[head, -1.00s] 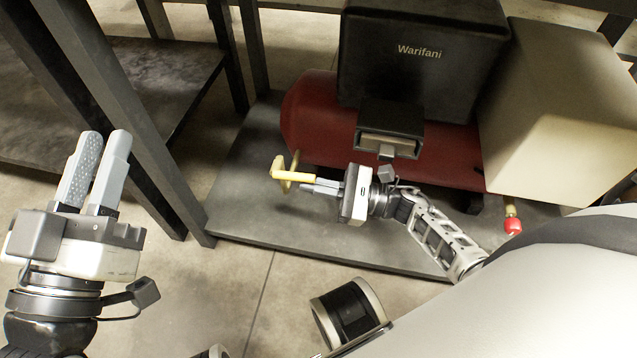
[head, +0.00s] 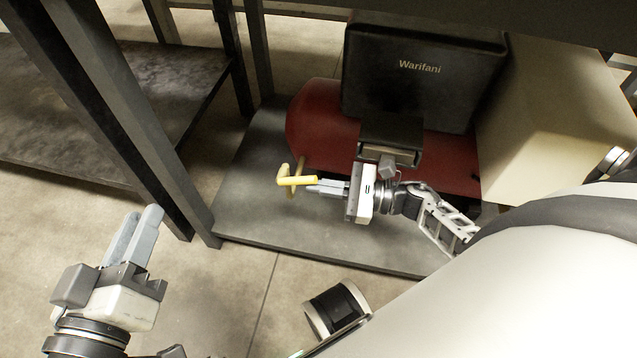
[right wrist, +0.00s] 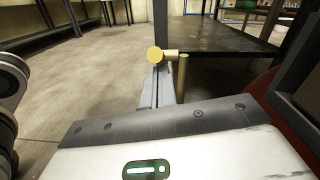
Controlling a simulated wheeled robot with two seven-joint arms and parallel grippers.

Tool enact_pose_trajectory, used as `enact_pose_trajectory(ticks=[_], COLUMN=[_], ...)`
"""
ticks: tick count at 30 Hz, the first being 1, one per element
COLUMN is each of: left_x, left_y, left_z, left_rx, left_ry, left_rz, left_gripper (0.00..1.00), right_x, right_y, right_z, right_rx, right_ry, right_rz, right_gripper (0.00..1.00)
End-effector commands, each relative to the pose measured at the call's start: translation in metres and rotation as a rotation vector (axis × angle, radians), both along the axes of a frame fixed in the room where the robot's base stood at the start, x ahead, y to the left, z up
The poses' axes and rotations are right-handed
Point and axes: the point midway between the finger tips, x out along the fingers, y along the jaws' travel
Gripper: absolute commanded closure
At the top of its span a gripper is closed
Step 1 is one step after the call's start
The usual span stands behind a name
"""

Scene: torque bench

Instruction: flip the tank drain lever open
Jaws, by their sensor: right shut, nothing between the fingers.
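The yellow drain lever (head: 298,181) sits at the left end of the red tank (head: 318,125), low over the dark base plate. Its bright bar lies roughly level in the head view, pointing right toward my right gripper. My right gripper (head: 314,188) is shut and empty, with its fingertips at the bar's end. In the right wrist view the lever's round end (right wrist: 155,55) is just beyond the fingertips (right wrist: 160,72), with a yellow post to its right; contact is unclear. My left gripper (head: 142,218) is raised at lower left, empty, fingers close together.
A black box marked Warifani (head: 420,65) stands on the tank, with a beige box (head: 545,110) to its right. The base plate (head: 240,205) left of the lever is clear.

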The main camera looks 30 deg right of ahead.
Motion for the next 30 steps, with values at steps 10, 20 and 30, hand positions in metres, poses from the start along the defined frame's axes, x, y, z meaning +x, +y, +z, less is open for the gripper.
enact_pose_trajectory(ticks=[10,20,30], left_x=[0.000,0.001,0.001], left_y=[0.000,0.001,0.001], left_z=[0.003,-0.001,-0.002], left_rx=[0.008,0.026,0.029], left_ry=[-0.005,0.001,0.002], left_rz=[0.002,0.005,0.004], left_gripper=[0.76,0.76,0.79], right_x=[-0.017,-0.046,-0.049], right_y=[-0.020,-0.055,-0.057], right_z=[-0.001,-0.002,-0.001], right_rx=[-0.002,-0.002,0.000], right_ry=[0.003,0.001,0.000], right_rz=[0.000,0.001,0.001], right_gripper=[1.00,1.00,1.00])
